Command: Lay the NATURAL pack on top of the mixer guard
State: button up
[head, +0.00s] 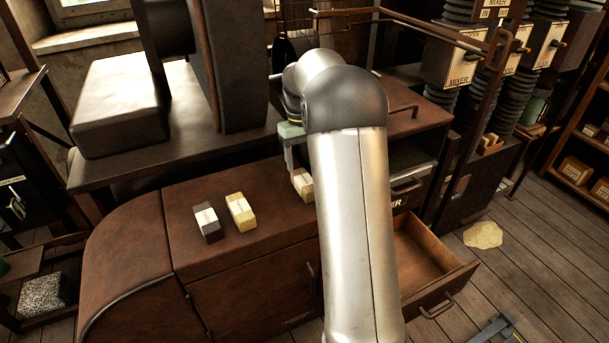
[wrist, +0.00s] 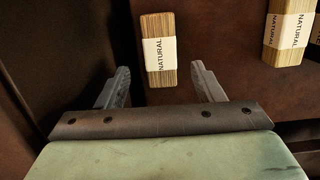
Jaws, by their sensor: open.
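A tan NATURAL pack with a white band (wrist: 158,50) lies beyond my gripper's fingertips, in line with the gap between them. It seems to be the pack partly hidden by my arm in the head view (head: 302,183), on a brown cabinet top (head: 270,235). My gripper (wrist: 158,72) is open and empty, and it also shows above that pack in the head view (head: 292,163). A second pack marked NATURAL (wrist: 288,38) lies to the right in the wrist view. No part is clearly labelled as the mixer guard, so I cannot tell which it is.
A yellowish pack (head: 241,211) and a dark pack (head: 208,222) lie left of my gripper. An open drawer (head: 425,262) juts out at right. Boxes labelled MIXER (head: 460,62) stand behind. A heavy grey press frame (head: 120,105) rises at left.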

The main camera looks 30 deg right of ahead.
aim_at(303, 177)
notch_tip(303, 177, up, 4)
jog(key=r, duration=0.1)
jog(key=s+a+r+t, duration=0.1)
jog(key=s+a, duration=1.1)
jog(key=s, duration=0.1)
jog(key=s+a+f, duration=0.3)
jog(key=s, duration=0.5)
jog(key=s+a+f+t, duration=0.1)
jog(key=s+a+f, duration=0.2)
jog(key=s, duration=0.6)
jog(key=shift+s+a+f+n, duration=0.2)
jog(key=shift+f+n, duration=0.2)
jog(key=shift+d, duration=0.1)
